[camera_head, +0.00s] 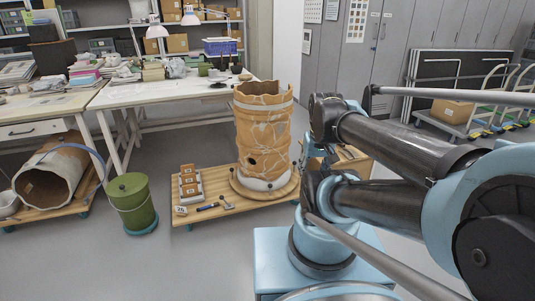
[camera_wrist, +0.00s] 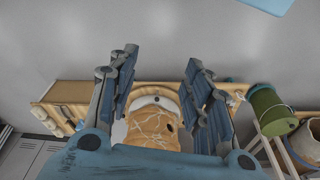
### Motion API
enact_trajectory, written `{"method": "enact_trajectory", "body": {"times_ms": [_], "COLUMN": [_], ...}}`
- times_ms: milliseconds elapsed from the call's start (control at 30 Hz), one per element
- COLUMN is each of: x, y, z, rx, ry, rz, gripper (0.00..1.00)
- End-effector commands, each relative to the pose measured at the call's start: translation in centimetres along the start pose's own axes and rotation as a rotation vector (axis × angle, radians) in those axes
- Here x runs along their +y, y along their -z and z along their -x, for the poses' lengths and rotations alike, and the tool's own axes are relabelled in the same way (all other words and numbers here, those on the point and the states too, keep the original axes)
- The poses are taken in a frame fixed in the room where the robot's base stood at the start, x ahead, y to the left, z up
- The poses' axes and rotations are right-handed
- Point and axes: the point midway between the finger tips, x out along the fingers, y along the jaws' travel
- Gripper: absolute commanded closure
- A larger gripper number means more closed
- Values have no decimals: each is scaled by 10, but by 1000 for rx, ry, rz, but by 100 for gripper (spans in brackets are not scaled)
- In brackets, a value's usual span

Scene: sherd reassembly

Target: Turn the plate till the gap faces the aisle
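A tall, cracked orange-brown vessel (camera_head: 264,125) with white fill lines and a jagged top stands upright on a round wooden plate (camera_head: 236,187). Dark knobs stand at the plate's rim. A dark hole (camera_head: 251,161) shows low on the vessel's left side in the head view. In the wrist view the vessel (camera_wrist: 152,128) appears upside down between the fingers, with its white foot and the plate (camera_wrist: 155,88) above it. My gripper (camera_wrist: 158,72) is open, its two blue fingers wide apart with nothing between the tips. Contact with the plate's knobs cannot be made out.
The plate rests on a low wooden platform (camera_head: 218,224) with a stack of small blocks (camera_head: 189,183) and hand tools. A green bucket (camera_head: 131,202) stands to its left, beside a large jar lying on its side (camera_head: 50,178). White worktables (camera_head: 160,91) stand behind. Grey floor is open in front.

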Motion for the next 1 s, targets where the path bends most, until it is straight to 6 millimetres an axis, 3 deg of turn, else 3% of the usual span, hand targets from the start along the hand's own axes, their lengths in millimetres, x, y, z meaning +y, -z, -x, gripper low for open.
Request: {"method": "enact_trajectory", "body": {"times_ms": [167,533,1000], "x": [-2,-6,-13], "y": [23,97,200], "z": [11,33,27], "rx": [-7,-28,-57], "ry": [7,31,60], "rz": [-2,-11,-22], "gripper": [54,54,54]}}
